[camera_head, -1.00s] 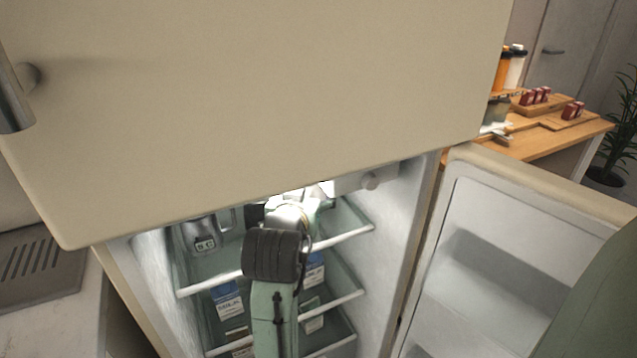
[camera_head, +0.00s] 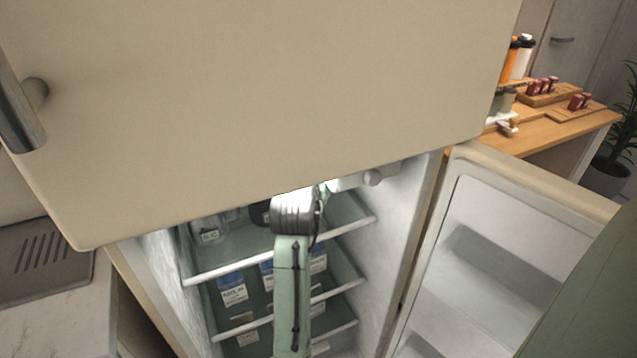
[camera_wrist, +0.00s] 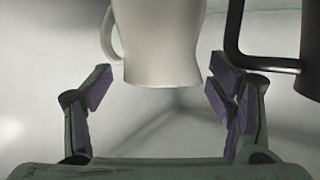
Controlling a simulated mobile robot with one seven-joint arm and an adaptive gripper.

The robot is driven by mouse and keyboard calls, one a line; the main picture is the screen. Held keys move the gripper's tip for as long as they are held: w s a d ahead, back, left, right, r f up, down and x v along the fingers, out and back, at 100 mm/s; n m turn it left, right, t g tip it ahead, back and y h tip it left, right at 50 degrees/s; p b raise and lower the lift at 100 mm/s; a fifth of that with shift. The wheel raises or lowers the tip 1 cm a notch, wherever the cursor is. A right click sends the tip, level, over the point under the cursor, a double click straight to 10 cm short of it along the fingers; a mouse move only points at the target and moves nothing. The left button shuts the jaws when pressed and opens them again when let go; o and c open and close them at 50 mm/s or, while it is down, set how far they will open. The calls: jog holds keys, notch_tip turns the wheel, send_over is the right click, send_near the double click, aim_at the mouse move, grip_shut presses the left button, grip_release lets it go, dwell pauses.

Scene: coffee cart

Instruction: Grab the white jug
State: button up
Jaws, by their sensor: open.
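The white jug (camera_wrist: 160,45) shows in the wrist view, upright at the top centre, with its handle on its left side. Its top is cut off by the frame. My gripper (camera_wrist: 158,88) is open, with one finger on each side of the jug's lower part and a gap on both sides. In the head view my arm reaches into the open fridge at its upper shelf. The gripper and the white jug are hidden there behind my arm and the upper cabinet door.
A dark, black-handled vessel (camera_wrist: 309,50) stands close on the right in the wrist view. A glass container (camera_head: 207,232) with a label sits at the shelf's left. Milk cartons (camera_head: 232,289) stand on the shelf below. The fridge door (camera_head: 500,250) is open at the right.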

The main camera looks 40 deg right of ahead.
jog(key=shift+w+d+f, duration=0.1)
jog(key=shift+w+d, duration=0.15)
jog(key=shift+c, duration=0.3)
grip_shut()
dwell(0.6)
